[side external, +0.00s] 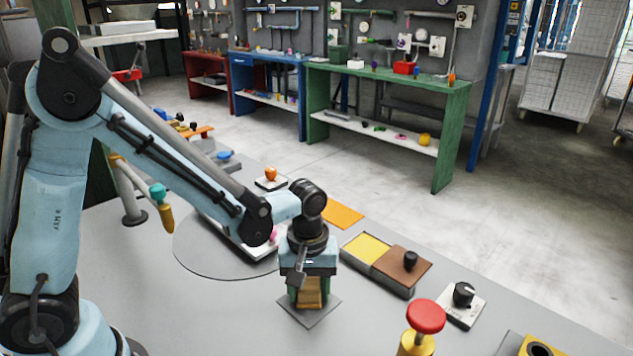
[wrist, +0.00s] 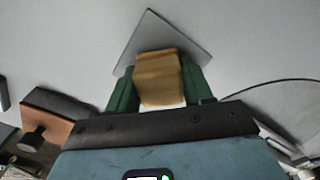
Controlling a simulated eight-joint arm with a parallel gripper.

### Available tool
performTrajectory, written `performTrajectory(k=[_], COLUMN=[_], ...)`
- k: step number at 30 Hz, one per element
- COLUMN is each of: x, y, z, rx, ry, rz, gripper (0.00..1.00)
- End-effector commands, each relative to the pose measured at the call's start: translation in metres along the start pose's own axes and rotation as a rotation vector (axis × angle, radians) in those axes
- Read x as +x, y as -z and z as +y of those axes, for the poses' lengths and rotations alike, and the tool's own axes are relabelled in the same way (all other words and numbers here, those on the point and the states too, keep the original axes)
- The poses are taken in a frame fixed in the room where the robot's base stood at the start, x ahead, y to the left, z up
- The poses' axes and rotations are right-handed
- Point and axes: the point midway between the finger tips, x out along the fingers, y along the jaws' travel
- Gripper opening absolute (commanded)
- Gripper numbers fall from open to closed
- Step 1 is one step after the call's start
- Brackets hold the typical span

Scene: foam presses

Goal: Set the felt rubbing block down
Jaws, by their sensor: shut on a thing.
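The felt rubbing block (side external: 311,293) is tan and upright between the green fingers of my gripper (side external: 310,297). In the wrist view the block (wrist: 158,80) fills the gap between the fingers of my gripper (wrist: 160,88), which is shut on it. A thin grey square plate (side external: 310,315) lies on the table under the block, and it also shows in the wrist view (wrist: 150,28). The block's lower end is at or just above the plate; I cannot tell whether it touches. The fingers hide part of the block's sides.
A yellow pad in a tray (side external: 367,249) and a brown block with a black knob (side external: 403,266) stand to the right. A red-topped button (side external: 426,316) and a black dial (side external: 463,294) are nearer the right. An orange sheet (side external: 343,214) lies behind. Table left of the plate is clear.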

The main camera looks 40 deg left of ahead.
Motion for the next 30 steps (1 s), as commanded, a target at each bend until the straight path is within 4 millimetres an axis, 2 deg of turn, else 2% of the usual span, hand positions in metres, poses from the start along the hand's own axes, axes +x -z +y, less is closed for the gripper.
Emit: performTrajectory(k=[2, 3, 7, 16, 20, 30], x=[0.002, 0.002, 0.002, 0.001, -0.005, -0.055], y=[0.0, 0.0, 0.0, 0.0, 0.0, 0.0], z=[0.0, 0.0, 0.0, 0.0, 0.0, 0.0], rx=[0.0, 0.0, 0.0, 0.0, 0.0, 0.0], ry=[0.0, 0.0, 0.0, 0.0, 0.0, 0.0], rz=[0.0, 0.0, 0.0, 0.0, 0.0, 0.0], gripper=[0.22, 0.55, 0.75, 0.76, 0.76, 0.76])
